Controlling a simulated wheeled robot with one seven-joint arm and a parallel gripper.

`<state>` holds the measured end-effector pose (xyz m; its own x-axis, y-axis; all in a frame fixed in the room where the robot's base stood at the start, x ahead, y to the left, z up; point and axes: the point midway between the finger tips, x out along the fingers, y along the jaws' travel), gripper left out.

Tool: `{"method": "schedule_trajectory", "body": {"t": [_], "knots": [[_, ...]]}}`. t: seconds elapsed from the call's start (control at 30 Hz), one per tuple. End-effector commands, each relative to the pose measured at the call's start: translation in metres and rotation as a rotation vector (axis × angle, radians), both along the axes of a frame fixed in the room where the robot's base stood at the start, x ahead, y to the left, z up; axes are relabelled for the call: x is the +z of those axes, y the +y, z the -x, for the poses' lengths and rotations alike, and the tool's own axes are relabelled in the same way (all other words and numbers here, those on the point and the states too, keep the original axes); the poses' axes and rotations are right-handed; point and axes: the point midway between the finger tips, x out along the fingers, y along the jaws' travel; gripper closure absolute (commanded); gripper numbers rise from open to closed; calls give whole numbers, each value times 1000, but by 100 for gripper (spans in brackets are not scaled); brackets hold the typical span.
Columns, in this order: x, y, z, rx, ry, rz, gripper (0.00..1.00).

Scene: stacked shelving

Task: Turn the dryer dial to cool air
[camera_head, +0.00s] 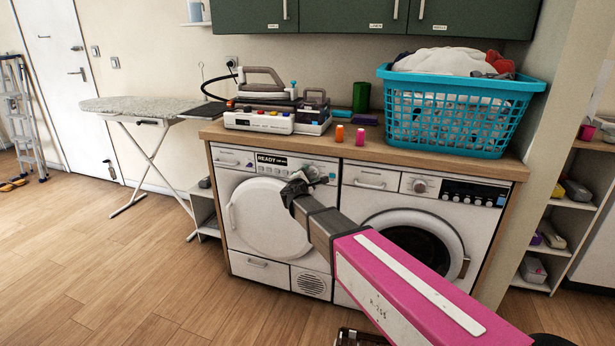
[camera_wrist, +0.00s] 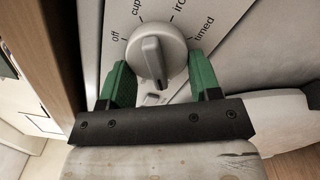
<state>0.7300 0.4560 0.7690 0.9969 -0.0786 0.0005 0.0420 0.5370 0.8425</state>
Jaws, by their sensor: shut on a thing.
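The dryer (camera_head: 240,182) is the left white machine under the wooden counter, with a READY display (camera_head: 280,161) on its panel. Its round grey dial (camera_wrist: 157,52) shows large in the wrist view, with a raised grip ridge running nearly upright. Labels around it read "off", "cup…", "iro…" and "timed"; no cool air label is legible. My gripper (camera_wrist: 160,68) has one green finger at each side of the dial and is shut on it. In the head view my gripper (camera_head: 318,181) is at the dryer panel's right end and mostly hides the dial.
A washing machine (camera_head: 450,205) stands right of the dryer. On the counter (camera_head: 355,152) are an iron station (camera_head: 275,115), small spools and a turquoise laundry basket (camera_head: 455,115). An ironing board (camera_head: 150,104) stands at the left. The wooden floor in front is clear at the left.

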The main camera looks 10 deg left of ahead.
Motion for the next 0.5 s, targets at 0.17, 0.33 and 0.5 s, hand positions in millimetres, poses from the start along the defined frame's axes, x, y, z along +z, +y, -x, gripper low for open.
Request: {"method": "schedule_trajectory", "body": {"t": [0.17, 0.33, 0.5], "knots": [[-2, -1, 1, 2, 9, 106, 66], [-3, -1, 1, 2, 15, 172, 66], [-3, -2, 1, 2, 18, 206, 66]]}}
